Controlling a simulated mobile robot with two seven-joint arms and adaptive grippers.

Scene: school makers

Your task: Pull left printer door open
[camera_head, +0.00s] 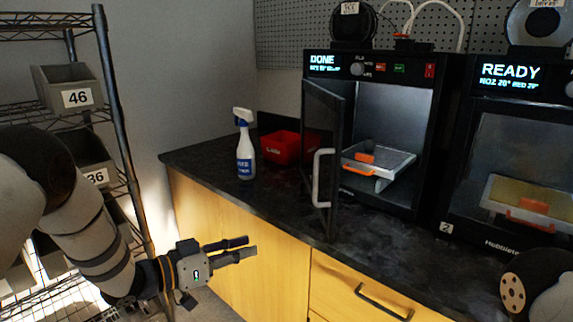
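The left printer (365,66) is black and stands on the dark counter, with "DONE" on its display. Its glass-panelled door (325,130) is swung open toward the left, and the white handle (323,178) is on the door's free edge. Inside the printer I see a build plate (392,160) with an orange print (365,157) on it. My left gripper (250,246) is in front of the wooden cabinet, below and left of the door handle, apart from it. Its fingers are parallel with a narrow gap and nothing between them. My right gripper is out of view; part of my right arm shows at lower right.
A second printer (508,120) showing "READY" stands at the right, its front closed. A spray bottle (245,150) and a red bin (281,146) stand on the counter (225,187), left of the door. A wire shelf (113,100) with numbered bins is at left.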

